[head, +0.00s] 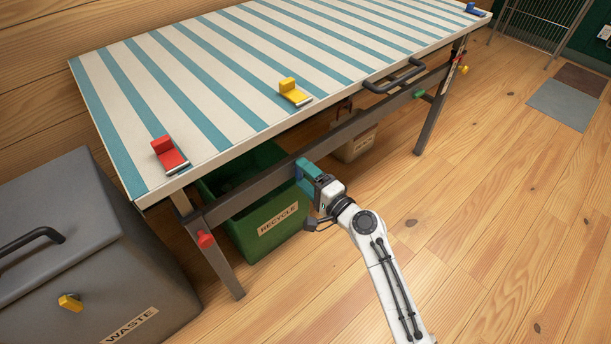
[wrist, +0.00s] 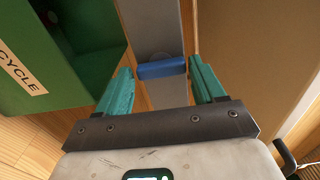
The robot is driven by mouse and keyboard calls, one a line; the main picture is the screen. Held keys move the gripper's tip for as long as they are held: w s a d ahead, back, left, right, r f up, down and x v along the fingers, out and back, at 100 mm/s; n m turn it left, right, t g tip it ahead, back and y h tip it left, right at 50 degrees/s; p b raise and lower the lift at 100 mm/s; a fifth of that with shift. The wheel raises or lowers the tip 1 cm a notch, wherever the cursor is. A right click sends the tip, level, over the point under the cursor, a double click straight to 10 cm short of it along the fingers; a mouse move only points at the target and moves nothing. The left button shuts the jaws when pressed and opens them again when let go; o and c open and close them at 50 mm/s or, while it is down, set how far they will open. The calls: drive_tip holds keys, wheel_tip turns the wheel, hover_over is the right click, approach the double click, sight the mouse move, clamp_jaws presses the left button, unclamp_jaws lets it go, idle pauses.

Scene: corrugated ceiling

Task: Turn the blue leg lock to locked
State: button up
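In the wrist view, the blue leg lock (wrist: 161,68) is a short blue bar lying crosswise on a grey metal bar (wrist: 160,20). My gripper (wrist: 160,74) is open. Its two teal fingers stand on either side of the blue lock, with a small gap at each end. In the head view, my gripper (head: 306,173) is at the table's front rail (head: 262,185), below the tabletop edge. The blue lock cannot be clearly told from the teal fingers there.
The striped folding table (head: 215,85) carries red (head: 170,155), yellow (head: 294,92) and blue (head: 476,9) clamps. A red knob (head: 205,240) and a green knob (head: 419,94) are on the frame. A green recycle bin (head: 270,235) and a grey waste bin (head: 85,230) stand left.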

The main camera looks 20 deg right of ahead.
drive_tip(key=shift+o, duration=1.3)
drive_tip(key=p+v, duration=0.1)
drive_tip(key=v, duration=0.9)
drive_tip(key=shift+s, duration=0.4)
drive_tip(key=shift+d+r, duration=0.1)
